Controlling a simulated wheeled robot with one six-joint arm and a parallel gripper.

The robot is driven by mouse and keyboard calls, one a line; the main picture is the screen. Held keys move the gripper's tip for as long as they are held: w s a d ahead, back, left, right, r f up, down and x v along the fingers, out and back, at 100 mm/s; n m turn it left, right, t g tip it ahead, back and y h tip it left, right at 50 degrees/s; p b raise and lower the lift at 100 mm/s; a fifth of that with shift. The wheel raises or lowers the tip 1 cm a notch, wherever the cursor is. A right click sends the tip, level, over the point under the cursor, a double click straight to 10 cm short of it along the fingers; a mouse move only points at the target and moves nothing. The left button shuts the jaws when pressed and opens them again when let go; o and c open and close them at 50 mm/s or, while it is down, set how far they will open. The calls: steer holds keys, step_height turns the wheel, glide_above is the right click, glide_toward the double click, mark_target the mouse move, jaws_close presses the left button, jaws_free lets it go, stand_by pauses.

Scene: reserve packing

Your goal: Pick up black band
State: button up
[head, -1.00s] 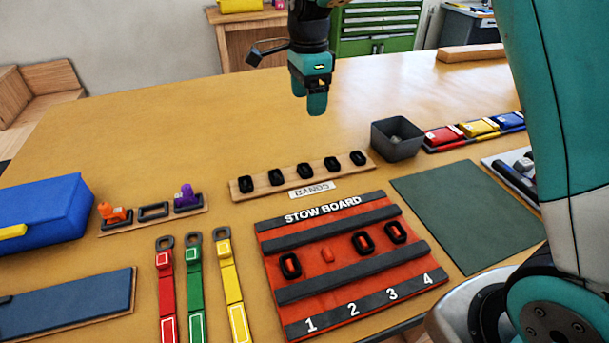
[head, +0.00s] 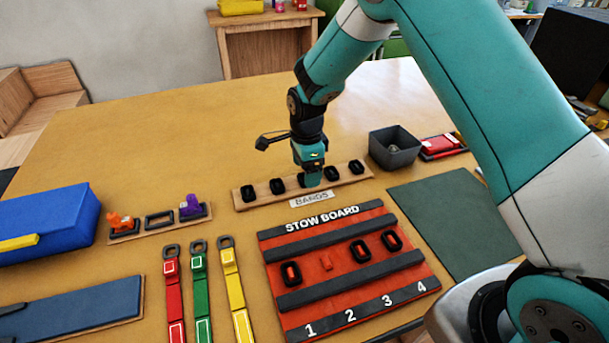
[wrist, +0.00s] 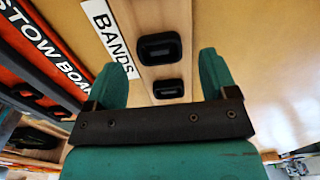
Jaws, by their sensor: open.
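Black bands lie in a row on the wooden strip (head: 240,204) marked BANDS. Two show left of my gripper, at the far left (head: 248,194) and beside it (head: 277,186); two show to its right, a nearer one (head: 332,174) and an end one (head: 356,167). My gripper (head: 312,182) is open and low over the middle of the strip, hiding the middle place. In the wrist view, one black band (wrist: 168,88) appears between the spread fingers of my gripper (wrist: 160,82), and another (wrist: 160,47) lies beyond. Whether the fingers touch a band cannot be told.
The red stow board (head: 325,285) has black bands at places 1, 3 and 4; place 2 shows a bare peg. A grey bin (head: 394,150) stands right of the strip. Red, green and yellow straps lie left of the board. The table behind the strip is clear.

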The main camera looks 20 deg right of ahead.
steer(key=shift+f, duration=1.05)
steer(key=shift+c, duration=0.3)
steer(key=c, duration=0.9)
steer(key=shift+c, duration=0.2)
steer(key=shift+r, duration=0.2)
